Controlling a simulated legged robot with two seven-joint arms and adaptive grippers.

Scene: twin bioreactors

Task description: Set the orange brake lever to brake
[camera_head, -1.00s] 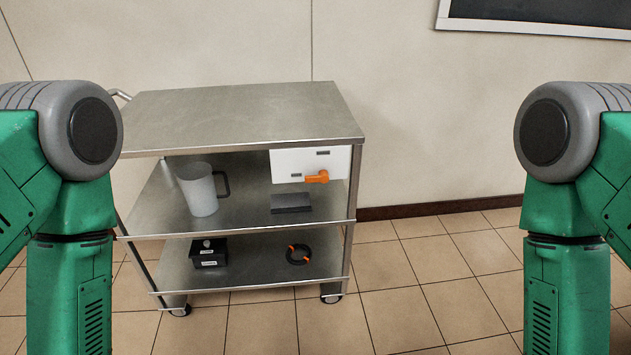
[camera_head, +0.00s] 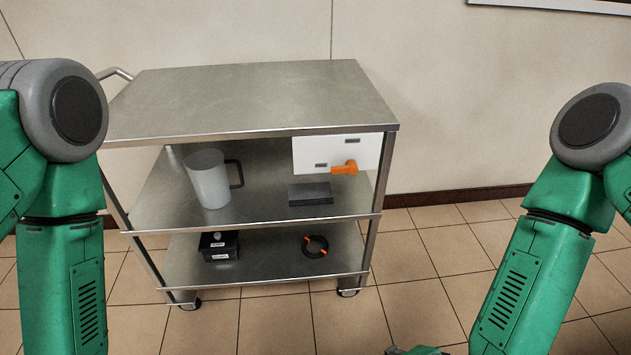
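The orange brake lever (camera_head: 345,168) sits on the lower right of a white panel (camera_head: 310,152) under the top of the steel cart (camera_head: 250,100). Its handle points left and slightly down from its round hub. My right arm stands at the right; a small part at its lower end (camera_head: 415,350) shows at the bottom edge, well apart from the lever, and its fingers cannot be made out. My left arm stands at the left and its gripper is out of the picture.
A white jug (camera_head: 208,180) and a dark flat block (camera_head: 310,194) are on the middle shelf. A black box (camera_head: 218,245) and a black ring with orange marks (camera_head: 315,246) are on the bottom shelf. The cart stands on wheels, with clear tiled floor in front.

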